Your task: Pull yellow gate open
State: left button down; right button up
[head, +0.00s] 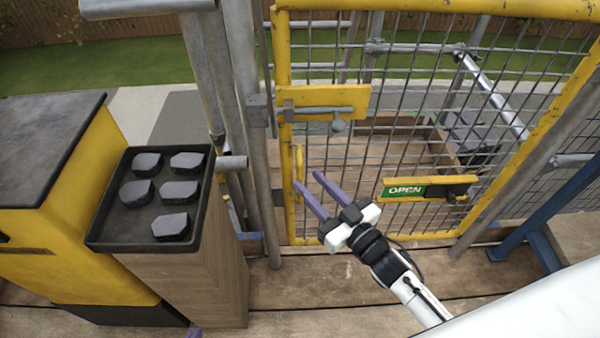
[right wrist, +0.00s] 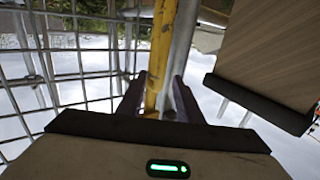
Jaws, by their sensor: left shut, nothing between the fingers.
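The yellow gate (head: 284,75) has a wire mesh and fills the opening between grey posts in the head view. It looks shut or nearly so. A grey slide bolt (head: 325,110) sits on its yellow plate at upper left, and a yellow pull handle (head: 299,165) is on its left side. My right gripper (head: 308,178) is open, with its purple fingertips close to the handle. In the right wrist view, a yellow bar (right wrist: 161,55) appears between the fingers; contact cannot be told. Only a purple tip of my left gripper (head: 194,333) shows at the bottom edge.
A black tray (head: 112,225) with several dark tiles stands on a wooden stand (head: 200,285) left of the gate, beside a yellow and black cabinet (head: 85,190). A green OPEN sign (head: 404,191) is on the gate. Grey posts (head: 245,90) flank it. Wooden planks form the floor.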

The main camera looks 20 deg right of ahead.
aim_at(302, 174)
jog(key=x, duration=0.5)
jog(key=shift+a, duration=0.1)
grip_shut()
